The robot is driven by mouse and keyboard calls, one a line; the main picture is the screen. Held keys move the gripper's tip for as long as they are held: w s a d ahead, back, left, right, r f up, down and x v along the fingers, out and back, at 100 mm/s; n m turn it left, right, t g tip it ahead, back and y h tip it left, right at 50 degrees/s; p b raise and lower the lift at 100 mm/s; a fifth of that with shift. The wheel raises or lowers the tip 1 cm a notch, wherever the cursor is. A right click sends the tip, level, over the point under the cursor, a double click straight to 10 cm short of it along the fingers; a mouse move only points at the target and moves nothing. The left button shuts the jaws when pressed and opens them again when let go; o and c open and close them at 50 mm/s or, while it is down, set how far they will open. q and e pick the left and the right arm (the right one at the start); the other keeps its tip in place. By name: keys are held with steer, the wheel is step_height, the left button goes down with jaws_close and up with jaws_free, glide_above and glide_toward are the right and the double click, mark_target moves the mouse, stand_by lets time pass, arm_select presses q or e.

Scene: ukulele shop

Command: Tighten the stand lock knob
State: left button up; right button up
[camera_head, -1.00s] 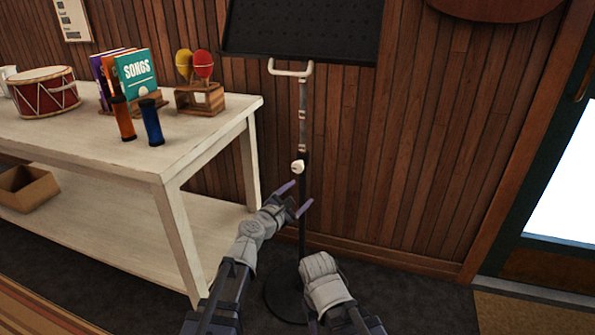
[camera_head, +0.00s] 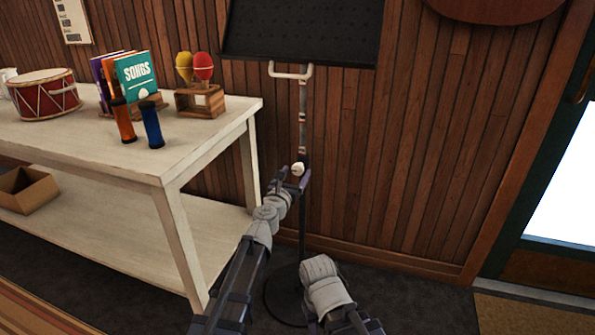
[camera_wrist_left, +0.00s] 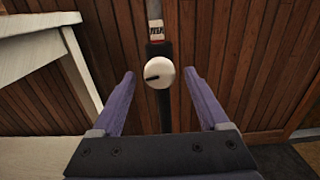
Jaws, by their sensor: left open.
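The stand lock knob (camera_head: 298,169) is a small white round knob on the dark pole of a music stand (camera_head: 302,215). In the left wrist view the knob (camera_wrist_left: 159,76) faces me and has a dark mark running from its middle to its left side. My left gripper (camera_head: 291,178) is open, with its purple fingers on either side of the knob. In the wrist view gaps show between the knob and both fingers of the left gripper (camera_wrist_left: 161,95). My right arm shows at the lower middle, but its fingers cannot be made out.
A white table (camera_head: 190,150) stands left of the stand, holding a drum (camera_head: 44,96), song books (camera_head: 136,75), shakers and maracas. A wooden wall (camera_head: 420,160) is close behind the stand. The floor right of the stand is clear.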

arm_select(q)
steer(key=x, duration=0.2)
steer(key=shift+w+d, duration=0.1)
steer(key=shift+w, duration=0.15)
jaws_close()
stand_by(0.5)
